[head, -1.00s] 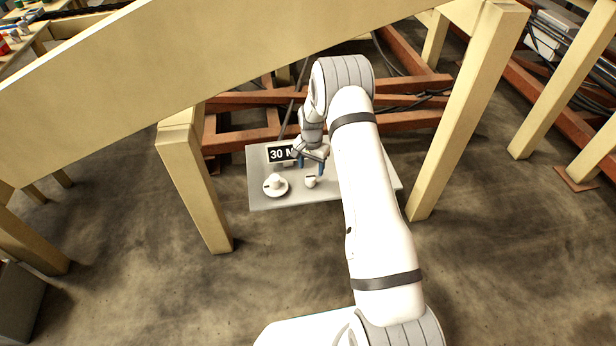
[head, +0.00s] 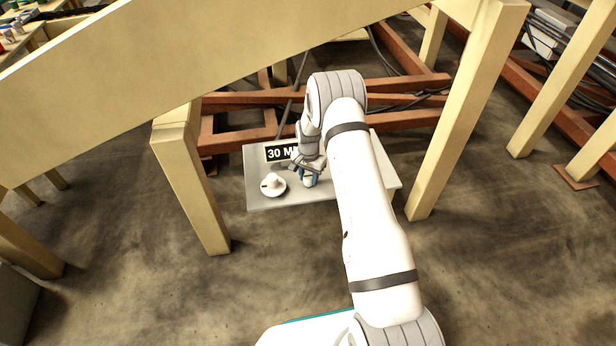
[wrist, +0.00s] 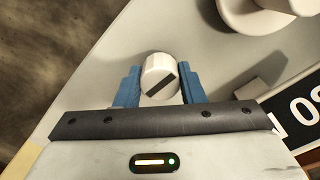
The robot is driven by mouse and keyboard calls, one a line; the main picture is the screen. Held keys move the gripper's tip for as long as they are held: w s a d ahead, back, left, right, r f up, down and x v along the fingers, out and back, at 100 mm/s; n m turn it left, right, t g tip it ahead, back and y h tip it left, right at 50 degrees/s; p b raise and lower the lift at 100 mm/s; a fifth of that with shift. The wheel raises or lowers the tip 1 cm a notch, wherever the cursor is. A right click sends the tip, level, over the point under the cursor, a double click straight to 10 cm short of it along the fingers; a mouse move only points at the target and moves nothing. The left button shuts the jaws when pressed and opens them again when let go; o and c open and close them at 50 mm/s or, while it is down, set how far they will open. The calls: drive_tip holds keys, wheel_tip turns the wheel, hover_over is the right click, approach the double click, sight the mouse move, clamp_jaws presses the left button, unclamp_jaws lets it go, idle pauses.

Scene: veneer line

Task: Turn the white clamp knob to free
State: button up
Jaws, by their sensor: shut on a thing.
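The white clamp knob (wrist: 160,77) is a short white cylinder with a dark bar across its face. In the wrist view it sits between the two blue fingers of my gripper (wrist: 158,86), which are closed on its sides. The dark bar lies slanted in the wrist view. Any free or locked marks around the knob cannot be made out.
A second white knob on a round base (head: 273,185) stands left of my gripper. It also shows at the wrist view's top right (wrist: 257,12). A black sign reading "30 M" (head: 279,153) stands behind. Cream beams and posts (head: 196,190) frame the panel.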

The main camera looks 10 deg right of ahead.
drive_tip(key=c, duration=0.3)
drive_tip(key=shift+c, duration=0.2)
drive_tip(key=shift+n, duration=0.5)
drive_tip(key=n, duration=0.2)
drive_tip(key=shift+n+p, duration=0.35)
drive_tip(key=shift+n, duration=0.05)
drive_tip(key=n, duration=0.4)
drive_tip(key=shift+n, duration=0.3)
drive_tip(key=n, duration=0.5)
drive_tip(key=shift+p, duration=0.4)
drive_tip(key=shift+d+n, duration=0.15)
drive_tip(key=shift+n, duration=2.05)
